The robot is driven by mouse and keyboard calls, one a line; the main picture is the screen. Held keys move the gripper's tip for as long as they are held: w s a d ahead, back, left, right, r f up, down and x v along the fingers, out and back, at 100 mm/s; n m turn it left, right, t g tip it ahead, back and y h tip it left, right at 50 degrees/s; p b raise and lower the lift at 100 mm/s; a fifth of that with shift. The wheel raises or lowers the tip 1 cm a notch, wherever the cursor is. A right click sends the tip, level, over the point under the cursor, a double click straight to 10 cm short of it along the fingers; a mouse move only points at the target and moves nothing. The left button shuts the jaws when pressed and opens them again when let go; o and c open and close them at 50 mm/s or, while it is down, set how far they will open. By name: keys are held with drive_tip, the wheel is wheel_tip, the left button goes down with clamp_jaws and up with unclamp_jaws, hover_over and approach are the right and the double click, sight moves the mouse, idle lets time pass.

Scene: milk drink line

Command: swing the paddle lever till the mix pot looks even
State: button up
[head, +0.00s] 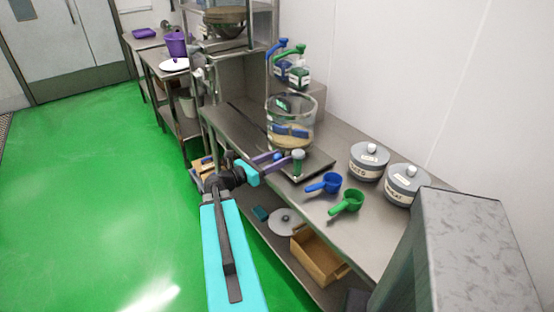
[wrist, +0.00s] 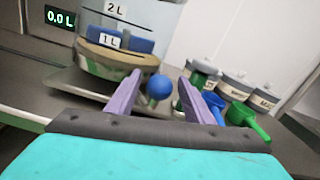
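The mix pot (head: 291,109) is a clear vessel on the steel bench. It holds a tan layer and a blue paddle (head: 290,131). In the wrist view the pot (wrist: 128,13) carries 1 L and 2 L marks, and a tan band shows above a greenish one, so the contents look uneven. A blue ball knob (wrist: 159,87), apparently the paddle lever's end, stands in front of the pot. My gripper (wrist: 160,90) has its purple fingers spread, with the knob between them in the picture. I see gaps on both sides; whether the fingertips reach it in depth I cannot tell.
A blue scoop (head: 324,184) and a green scoop (head: 347,202) lie right of the pot. Blue and green pump bottles (head: 298,72) stand behind the pot. A wooden box (head: 318,257) sits on the lower shelf.

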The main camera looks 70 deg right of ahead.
drive_tip(key=b+v, duration=0.2)
drive_tip(key=v, duration=1.1)
drive_tip(key=shift+w+a+b, duration=0.3)
drive_tip(key=shift+b, duration=0.1)
drive_tip(key=w+a+f+m+t+y, duration=0.1)
drive_tip(key=w+a+f+t+y, duration=0.15)
drive_tip(key=a+f, duration=0.6)
drive_tip(key=w+a+f+m+t+y, duration=0.1)
drive_tip(key=w+a+f+m+y, duration=0.15)
drive_tip(key=a+f, duration=0.65)
drive_tip(key=w+a+f+m+t+y, duration=0.15)
drive_tip(key=w+a+f, duration=0.25)
drive_tip(key=f, duration=0.9)
drive_tip(key=s+a+f+m+y, duration=0.2)
drive_tip(key=a+f, duration=0.3)
drive_tip(key=a, duration=0.5)
drive_tip(key=s+a+f+m+y, duration=0.3)
drive_tip(key=a+f, duration=0.3)
drive_tip(key=a, duration=0.5)
drive_tip(key=s+a+f+m+y, duration=0.2)
drive_tip(key=a+f, duration=0.4)
drive_tip(key=a, duration=0.4)
drive_tip(key=shift+s+a+f+m+y, duration=0.2)
drive_tip(key=shift+s+a+m+y, duration=0.1)
drive_tip(key=shift+s+m+y, duration=0.25)
drive_tip(key=c, duration=0.4)
